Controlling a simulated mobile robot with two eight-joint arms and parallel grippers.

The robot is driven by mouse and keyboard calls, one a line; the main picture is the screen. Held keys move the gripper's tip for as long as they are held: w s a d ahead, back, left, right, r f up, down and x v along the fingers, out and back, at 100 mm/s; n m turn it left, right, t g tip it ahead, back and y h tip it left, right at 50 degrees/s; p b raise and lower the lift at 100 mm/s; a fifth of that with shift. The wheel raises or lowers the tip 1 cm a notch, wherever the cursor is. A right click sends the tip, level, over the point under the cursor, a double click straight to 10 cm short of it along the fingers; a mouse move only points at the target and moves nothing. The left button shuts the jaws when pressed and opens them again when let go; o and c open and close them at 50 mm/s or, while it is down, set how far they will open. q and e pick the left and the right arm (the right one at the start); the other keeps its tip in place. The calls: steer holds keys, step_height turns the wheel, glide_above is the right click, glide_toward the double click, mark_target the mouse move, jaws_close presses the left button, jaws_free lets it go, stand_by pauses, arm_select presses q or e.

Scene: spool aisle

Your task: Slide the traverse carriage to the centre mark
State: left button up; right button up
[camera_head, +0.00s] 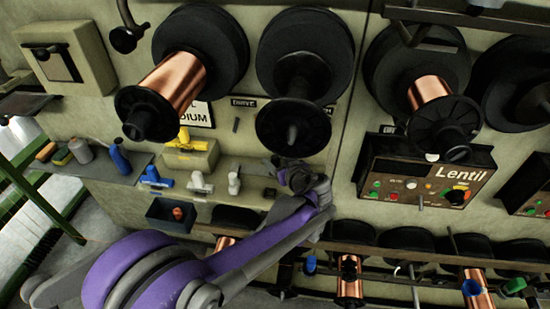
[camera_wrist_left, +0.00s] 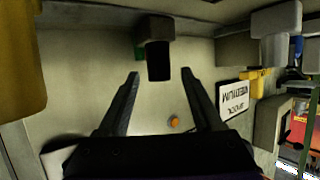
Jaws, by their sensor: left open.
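My left gripper (camera_head: 276,170) is in front of the panel at a pale ledge, below the middle black spool. In the left wrist view its two fingers (camera_wrist_left: 160,80) are spread and empty. A dark block (camera_wrist_left: 158,50), which may be the traverse carriage, shows beyond and between the fingertips, apart from them as far as I can tell. In the head view a small dark piece (camera_head: 269,192) sits on the ledge just below the gripper. My right gripper is not in view.
Copper spool (camera_head: 178,82) and black spools (camera_head: 306,52) jut from the panel above. A yellow piece (camera_head: 184,141), blue piece (camera_head: 153,177) and white pieces (camera_head: 199,183) stand left of the gripper. A control box (camera_head: 425,186) is at right. More spools (camera_head: 350,278) hang below.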

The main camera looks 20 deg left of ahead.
arm_select(q)
steer(key=v, duration=0.8)
steer(key=shift+s+d+r, duration=0.15)
steer(key=shift+s+d, duration=0.1)
steer(key=shift+s, duration=0.05)
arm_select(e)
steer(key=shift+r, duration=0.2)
